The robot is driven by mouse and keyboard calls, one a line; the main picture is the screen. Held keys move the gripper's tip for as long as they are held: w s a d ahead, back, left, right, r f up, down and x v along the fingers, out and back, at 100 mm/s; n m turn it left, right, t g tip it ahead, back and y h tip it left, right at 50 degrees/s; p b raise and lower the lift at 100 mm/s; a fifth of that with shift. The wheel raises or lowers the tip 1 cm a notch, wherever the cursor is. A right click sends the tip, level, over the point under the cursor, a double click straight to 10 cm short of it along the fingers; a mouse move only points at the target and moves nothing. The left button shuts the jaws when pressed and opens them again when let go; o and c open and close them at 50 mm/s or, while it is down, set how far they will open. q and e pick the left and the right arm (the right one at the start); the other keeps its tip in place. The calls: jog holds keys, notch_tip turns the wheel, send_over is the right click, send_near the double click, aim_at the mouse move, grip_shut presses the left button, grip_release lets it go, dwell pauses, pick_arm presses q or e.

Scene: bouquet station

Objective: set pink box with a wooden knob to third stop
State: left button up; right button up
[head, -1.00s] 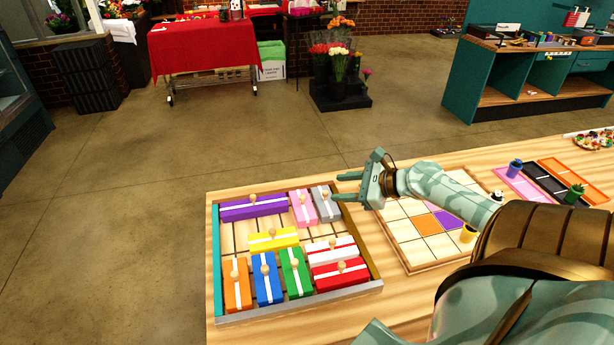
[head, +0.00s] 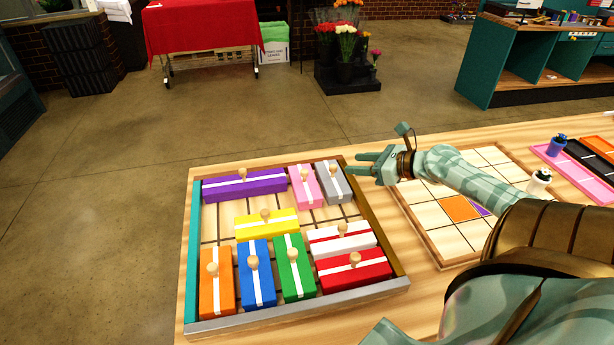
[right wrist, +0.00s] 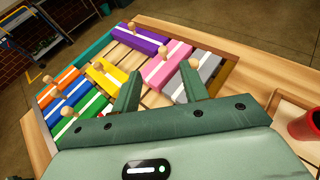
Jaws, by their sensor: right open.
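The pink box with a wooden knob (head: 305,188) stands in the back row of the sliding tray (head: 196,325), between the purple box (head: 244,186) and the grey box (head: 333,186). It also shows in the right wrist view (right wrist: 166,65). My right gripper (head: 350,164) is open and empty, with its fingers near the grey box at the tray's back right corner. In the right wrist view the fingertips (right wrist: 161,80) point toward the pink and grey boxes, and no box is between them. My left gripper is not in view.
A yellow box (head: 266,224) sits mid-tray. Orange, blue and green boxes stand in front, with white (head: 342,240) and red boxes (head: 354,271) at right. Bare tray floor shows in front of the pink and grey boxes. A square-patterned board (head: 456,244) lies right of the tray.

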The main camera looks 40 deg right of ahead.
aim_at(307, 172)
jog(key=f+b+x, duration=0.1)
jog(key=b+x, duration=0.1)
jog(key=x, duration=0.3)
jog(key=f+b+x, duration=0.1)
jog(key=b+x, duration=0.1)
jog(key=x, duration=0.4)
jog(key=s+f+b+x, duration=0.1)
jog(key=b+x, duration=0.2)
jog(key=x, duration=0.2)
jog(key=shift+w+d+f, duration=0.15)
jog(key=shift+d, duration=0.05)
jog(key=shift+w+a+f, duration=0.15)
jog(key=shift+w+a, duration=0.05)
jog(key=shift+w, duration=0.35)
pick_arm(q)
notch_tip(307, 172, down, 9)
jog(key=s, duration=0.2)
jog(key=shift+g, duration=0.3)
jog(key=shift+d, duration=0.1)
